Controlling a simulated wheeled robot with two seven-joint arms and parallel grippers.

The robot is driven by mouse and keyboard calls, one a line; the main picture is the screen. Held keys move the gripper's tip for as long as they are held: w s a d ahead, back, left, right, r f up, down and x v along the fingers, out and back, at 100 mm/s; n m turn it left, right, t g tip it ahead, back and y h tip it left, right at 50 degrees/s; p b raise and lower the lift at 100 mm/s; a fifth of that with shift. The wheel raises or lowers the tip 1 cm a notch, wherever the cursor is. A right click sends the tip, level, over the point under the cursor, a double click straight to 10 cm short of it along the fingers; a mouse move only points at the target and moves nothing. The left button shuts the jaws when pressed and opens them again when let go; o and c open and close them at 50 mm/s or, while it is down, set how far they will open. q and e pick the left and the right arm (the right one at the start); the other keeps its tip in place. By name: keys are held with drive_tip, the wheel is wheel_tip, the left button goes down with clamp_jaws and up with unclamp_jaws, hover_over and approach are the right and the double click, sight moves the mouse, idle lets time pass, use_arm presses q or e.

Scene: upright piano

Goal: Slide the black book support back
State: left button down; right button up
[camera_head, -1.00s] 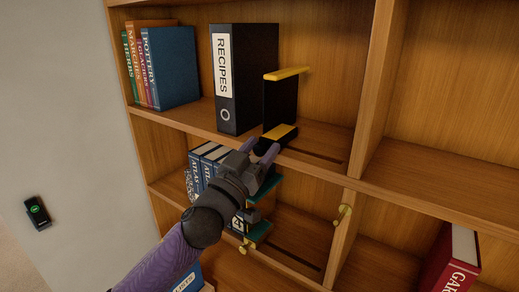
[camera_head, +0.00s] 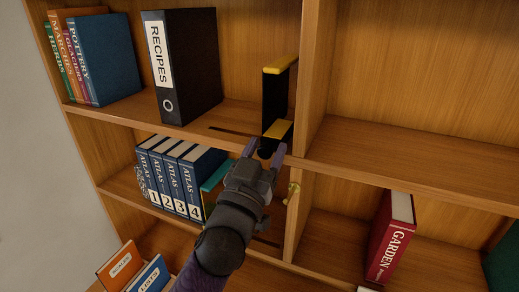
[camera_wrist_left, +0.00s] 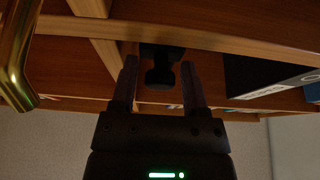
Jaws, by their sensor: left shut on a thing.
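The black book support (camera_head: 274,100) with yellow edges stands upright on the upper shelf, close to the vertical divider at its right. A bare gap separates it from the black RECIPES binder (camera_head: 190,75) at its left. My left gripper (camera_head: 264,150) is at the shelf's front edge, just below the support's yellow foot. The head view hides this knob behind the gripper. My right gripper is in neither view.
A slot (camera_head: 232,132) runs along the upper shelf left of the support. Blue atlases (camera_head: 180,185) and a green support (camera_head: 214,183) stand below. A brass knob (camera_head: 293,190) is close right of my gripper. The upper right compartment (camera_head: 410,140) is bare.

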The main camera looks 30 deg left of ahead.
use_arm(q)
drive_tip(key=shift+c, duration=1.8)
unclamp_jaws()
drive_tip(key=v, duration=1)
drive_tip(key=shift+b, duration=0.4)
